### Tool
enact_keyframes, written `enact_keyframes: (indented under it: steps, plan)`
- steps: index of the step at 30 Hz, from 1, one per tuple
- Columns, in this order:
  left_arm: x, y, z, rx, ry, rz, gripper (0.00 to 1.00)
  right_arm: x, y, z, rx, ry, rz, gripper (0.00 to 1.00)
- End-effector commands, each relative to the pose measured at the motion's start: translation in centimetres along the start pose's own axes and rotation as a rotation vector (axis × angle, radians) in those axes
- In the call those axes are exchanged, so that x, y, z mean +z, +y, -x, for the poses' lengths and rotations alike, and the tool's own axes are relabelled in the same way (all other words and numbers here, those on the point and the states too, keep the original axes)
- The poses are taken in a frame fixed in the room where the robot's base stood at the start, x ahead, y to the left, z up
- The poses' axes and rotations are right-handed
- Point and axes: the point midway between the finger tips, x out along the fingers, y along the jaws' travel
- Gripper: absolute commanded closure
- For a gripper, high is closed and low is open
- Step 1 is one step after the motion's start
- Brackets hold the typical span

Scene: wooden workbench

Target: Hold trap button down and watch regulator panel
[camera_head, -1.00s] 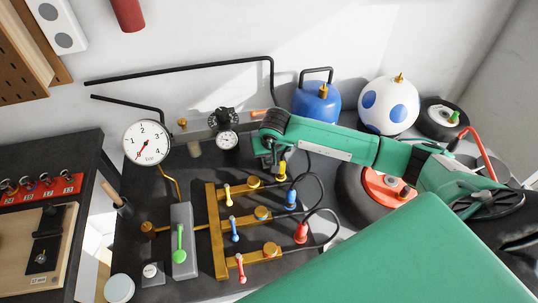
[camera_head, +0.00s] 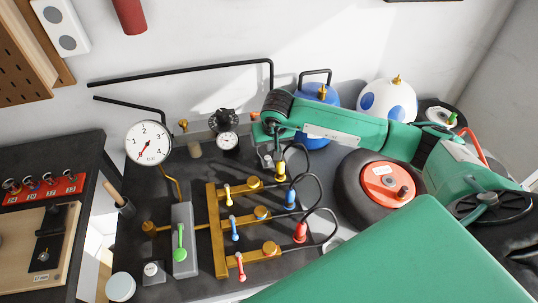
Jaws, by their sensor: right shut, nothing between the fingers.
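The regulator (camera_head: 222,121), with a black knob on top, stands at the back of the bench. Its small round gauge (camera_head: 227,141) faces me, too small to read. A small trap-like bowl (camera_head: 194,149) stands left of it; I cannot make out a separate trap button. My right gripper (camera_head: 265,158) points down just right of the regulator, behind the yellow-collared hose fitting. It is shut and looks empty; its tips are small and partly hidden, so contact cannot be told. My left gripper is not in view.
A large white gauge (camera_head: 148,143) stands at left. A brass manifold (camera_head: 218,235) with coloured levers and hoses fills the middle. A grey block with a green lever (camera_head: 180,240) is left of it. A blue tank (camera_head: 318,117), spotted ball (camera_head: 388,105) and wheel (camera_head: 365,215) stand right.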

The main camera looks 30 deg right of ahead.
Motion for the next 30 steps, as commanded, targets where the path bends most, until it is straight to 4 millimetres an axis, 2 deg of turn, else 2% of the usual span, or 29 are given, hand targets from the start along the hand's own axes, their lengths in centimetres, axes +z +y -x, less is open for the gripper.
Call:
enact_keyframes:
  steps: [1,6,12,30]
  plan:
    - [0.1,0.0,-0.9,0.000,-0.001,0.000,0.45,-0.1,0.0,0.9,-0.001,0.007,0.001,1.00]
    - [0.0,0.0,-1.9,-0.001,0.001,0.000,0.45,-0.1,0.0,4.4,-0.002,0.008,0.000,1.00]
    - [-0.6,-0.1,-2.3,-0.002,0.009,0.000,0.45,-0.1,0.0,6.7,-0.002,0.005,-0.001,1.00]
    - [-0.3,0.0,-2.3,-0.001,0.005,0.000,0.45,-0.1,0.0,7.2,-0.002,0.005,-0.001,1.00]
